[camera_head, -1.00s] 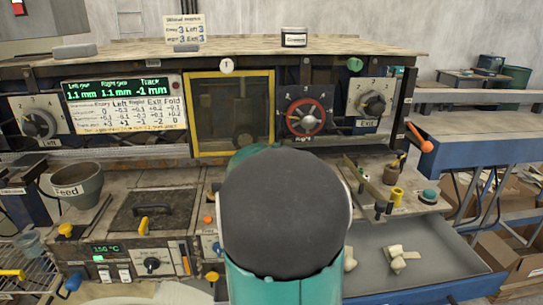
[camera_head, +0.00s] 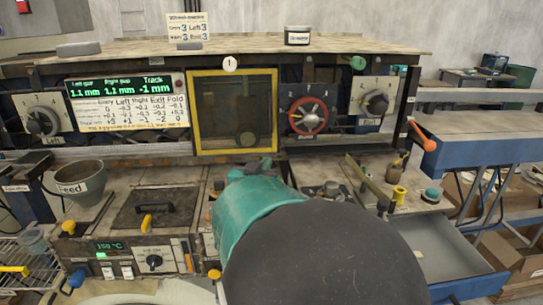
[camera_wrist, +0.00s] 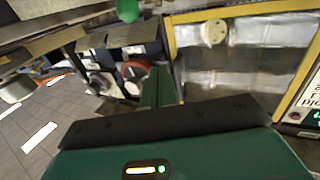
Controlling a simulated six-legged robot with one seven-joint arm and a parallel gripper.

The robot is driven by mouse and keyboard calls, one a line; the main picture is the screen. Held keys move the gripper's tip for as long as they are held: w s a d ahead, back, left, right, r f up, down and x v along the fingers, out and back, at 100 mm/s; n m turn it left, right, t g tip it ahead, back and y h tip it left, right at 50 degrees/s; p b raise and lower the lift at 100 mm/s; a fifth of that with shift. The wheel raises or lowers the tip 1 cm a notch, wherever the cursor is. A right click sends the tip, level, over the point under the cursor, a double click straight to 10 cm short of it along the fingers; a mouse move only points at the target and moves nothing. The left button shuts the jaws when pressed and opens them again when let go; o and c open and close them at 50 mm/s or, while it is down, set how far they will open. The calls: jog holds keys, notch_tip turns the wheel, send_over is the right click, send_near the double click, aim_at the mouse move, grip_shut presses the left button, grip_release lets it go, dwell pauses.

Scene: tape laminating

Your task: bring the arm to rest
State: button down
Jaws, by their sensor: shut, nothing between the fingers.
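My arm fills the lower middle of the head view, with a dark round joint and a teal link reaching toward the machine front. My gripper (camera_wrist: 157,88) shows in the wrist view as green fingers beyond a dark bar. It is shut and empty. In that view it is in front of the machine, left of the yellow-framed window (camera_wrist: 245,50). In the head view my arm hides most of the gripper, and its distance to the machine cannot be told. The yellow-framed window also shows in the head view (camera_head: 234,110).
The machine front carries a left dial (camera_head: 41,119), a red-rimmed dial (camera_head: 308,115) and a right dial (camera_head: 376,102). An open grey drawer (camera_head: 445,255) is at the lower right. An orange-tipped lever (camera_head: 425,140) sticks out at the right.

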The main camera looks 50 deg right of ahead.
jog(key=v, duration=0.3)
jog(key=w+a+n+t+y, duration=0.65)
jog(key=w+a, duration=0.25)
jog(key=a, duration=0.3)
jog(key=a+f+n+y, duration=0.2)
jog(key=a+n+y, duration=0.2)
jog(key=a+y, duration=0.7)
jog(key=s+a+f+n+g, duration=0.2)
jog(key=s+a+g, duration=0.1)
jog(key=s+a, duration=0.3)
jog(key=s+a+f+n+g, duration=0.2)
jog(key=s+a+f+g, duration=0.1)
jog(key=s+a, duration=0.4)
jog(key=shift+s, duration=0.9)
